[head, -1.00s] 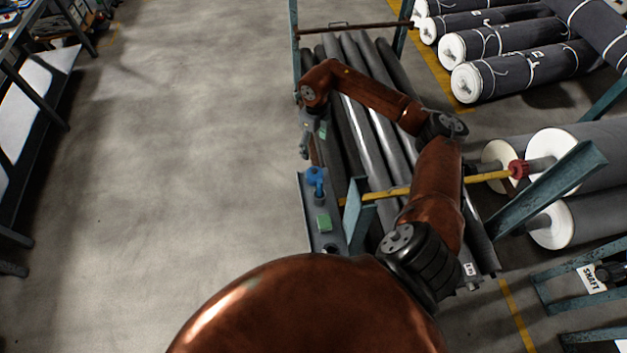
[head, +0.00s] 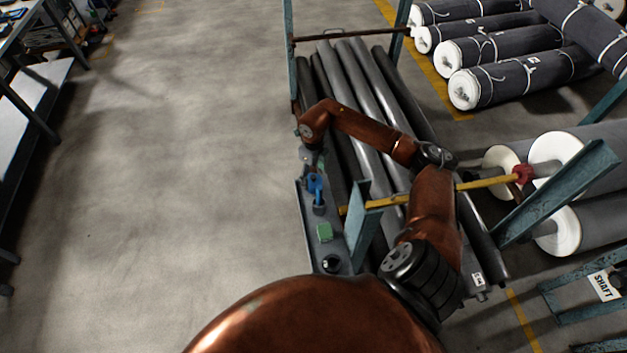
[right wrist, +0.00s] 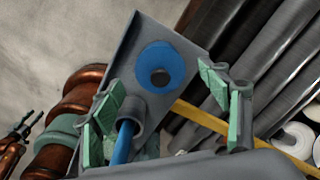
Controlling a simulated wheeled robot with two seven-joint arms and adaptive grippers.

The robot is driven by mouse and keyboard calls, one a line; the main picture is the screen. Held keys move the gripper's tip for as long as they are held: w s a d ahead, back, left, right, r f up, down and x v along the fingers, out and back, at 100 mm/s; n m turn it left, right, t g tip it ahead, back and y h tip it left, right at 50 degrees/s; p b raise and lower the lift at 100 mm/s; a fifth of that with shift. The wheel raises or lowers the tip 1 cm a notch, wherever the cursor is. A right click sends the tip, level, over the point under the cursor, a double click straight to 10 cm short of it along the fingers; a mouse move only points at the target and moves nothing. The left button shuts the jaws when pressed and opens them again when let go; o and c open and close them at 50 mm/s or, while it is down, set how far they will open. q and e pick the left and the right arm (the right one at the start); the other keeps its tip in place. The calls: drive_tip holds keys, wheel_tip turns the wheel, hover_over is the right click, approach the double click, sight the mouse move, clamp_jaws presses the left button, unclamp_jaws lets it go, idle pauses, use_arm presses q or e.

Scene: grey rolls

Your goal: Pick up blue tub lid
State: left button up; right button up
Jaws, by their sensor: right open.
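The blue tub lid, a flat blue disc (right wrist: 178,58) with a dark round centre, lies on a narrow grey shelf (right wrist: 118,70) in the right wrist view. My right gripper (right wrist: 165,100) is open, its green-padded fingers spread either side of the view, with the lid between and beyond them. No contact with the lid shows. A grey cup (right wrist: 133,103) holding a blue rod (right wrist: 124,143) stands close beside the left finger. In the head view the right gripper (head: 311,168) is small, over the shelf's far part, and the lid cannot be told apart from the other blue there.
On the shelf in the head view stand the cup (head: 319,209) and a green block (head: 324,231). A teal rack of grey rolls (head: 345,75) and a yellow bar (head: 480,184) lie to the right. Open floor (head: 180,170) is on the left.

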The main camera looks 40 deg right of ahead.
drive_tip(key=shift+f, duration=0.85)
drive_tip(key=c, duration=1.2)
